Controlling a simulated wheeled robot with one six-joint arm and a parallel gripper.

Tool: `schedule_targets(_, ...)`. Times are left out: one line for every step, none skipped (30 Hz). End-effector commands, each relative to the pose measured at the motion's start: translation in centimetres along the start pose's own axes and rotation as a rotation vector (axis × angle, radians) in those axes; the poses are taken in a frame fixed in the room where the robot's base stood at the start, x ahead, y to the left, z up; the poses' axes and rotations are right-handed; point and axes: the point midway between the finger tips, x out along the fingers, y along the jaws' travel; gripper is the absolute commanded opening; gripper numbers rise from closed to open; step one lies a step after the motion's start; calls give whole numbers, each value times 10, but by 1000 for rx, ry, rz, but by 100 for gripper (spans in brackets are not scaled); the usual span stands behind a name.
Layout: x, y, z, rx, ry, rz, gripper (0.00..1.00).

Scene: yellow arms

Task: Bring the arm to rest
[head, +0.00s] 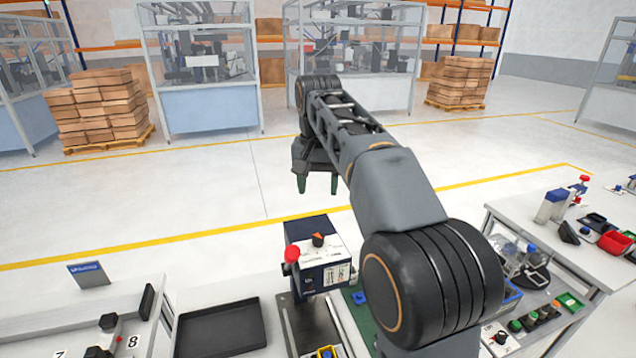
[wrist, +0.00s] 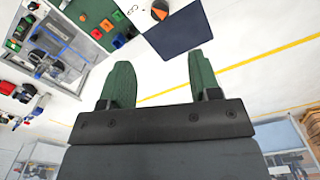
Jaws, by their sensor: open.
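My arm reaches forward and out over the workbench area in the head view. My gripper (head: 317,185) hangs from its far end with the green fingers pointing down, over open floor beyond the benches. In the wrist view my gripper (wrist: 162,85) shows two green fingers spread wide apart with nothing between them. It touches nothing in either view.
A blue and white control box (head: 319,258) with a red button stands below my arm. A black tray (head: 220,327) lies to its left. A side table (head: 548,240) with small parts is at right. Pallets of boxes (head: 100,108) and caged cells stand behind; the floor between is clear.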

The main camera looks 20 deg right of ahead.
Motion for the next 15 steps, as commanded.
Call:
schedule_targets(0,0,0,0,0,0,57)
schedule_targets(0,0,0,0,0,0,57)
schedule_targets(0,0,0,0,0,0,57)
schedule_targets(0,0,0,0,0,0,57)
schedule_targets(0,0,0,0,0,0,57)
schedule_targets(0,0,0,0,0,0,57)
schedule_targets(0,0,0,0,0,0,57)
schedule_targets(0,0,0,0,0,0,57)
schedule_targets(0,0,0,0,0,0,57)
schedule_targets(0,0,0,0,0,0,57)
schedule_targets(0,0,0,0,0,0,57)
schedule_targets(0,0,0,-1,0,0,57)
schedule_targets(0,0,1,-2,2,-1,57)
schedule_targets(1,1,2,-5,5,-2,57)
schedule_targets(2,2,5,-11,11,-4,57)
